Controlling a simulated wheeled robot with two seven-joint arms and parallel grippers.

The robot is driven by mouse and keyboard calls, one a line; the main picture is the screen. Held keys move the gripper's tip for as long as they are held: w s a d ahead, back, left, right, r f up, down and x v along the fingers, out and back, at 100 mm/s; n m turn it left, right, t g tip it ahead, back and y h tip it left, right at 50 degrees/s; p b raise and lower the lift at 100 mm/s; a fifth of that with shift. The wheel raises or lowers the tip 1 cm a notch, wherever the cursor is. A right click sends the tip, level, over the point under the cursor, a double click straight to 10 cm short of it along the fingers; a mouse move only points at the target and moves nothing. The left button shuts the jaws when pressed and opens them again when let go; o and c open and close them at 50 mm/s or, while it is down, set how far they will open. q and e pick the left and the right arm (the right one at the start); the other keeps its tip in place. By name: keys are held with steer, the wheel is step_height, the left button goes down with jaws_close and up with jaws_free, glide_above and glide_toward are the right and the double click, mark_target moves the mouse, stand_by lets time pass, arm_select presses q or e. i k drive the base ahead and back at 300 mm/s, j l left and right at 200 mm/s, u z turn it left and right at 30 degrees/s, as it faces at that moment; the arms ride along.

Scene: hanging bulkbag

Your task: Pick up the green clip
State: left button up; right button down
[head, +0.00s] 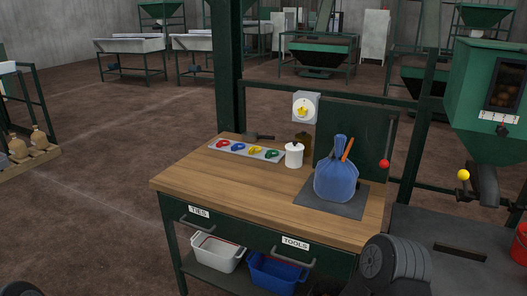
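The green clip (271,154) lies at the right end of a grey strip-like tray (246,153) on the wooden workbench (205,180). To its left in the same row are a yellow clip (255,150), a blue clip (238,146) and a red clip (222,143). The green clip is unobstructed, with a white container close to its right. Neither gripper can be made out. A dark grey arm part of mine shows at the lower right, and a small dark part shows at the bottom left edge.
The white container (294,155) and a brown jar (303,142) stand right of the tray. A tied blue bag (336,182) sits on a dark mat (310,204). A dark scoop-like tool (258,137) lies behind the tray. The bench's front left is clear. A green post (228,70) rises behind.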

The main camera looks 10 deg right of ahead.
mark_target(268, 155)
steer(key=i+j, duration=0.25)
steer(key=i, duration=0.2)
steer(key=i+j+u, duration=0.1)
steer(key=i, duration=0.4)
steer(key=j, duration=0.1)
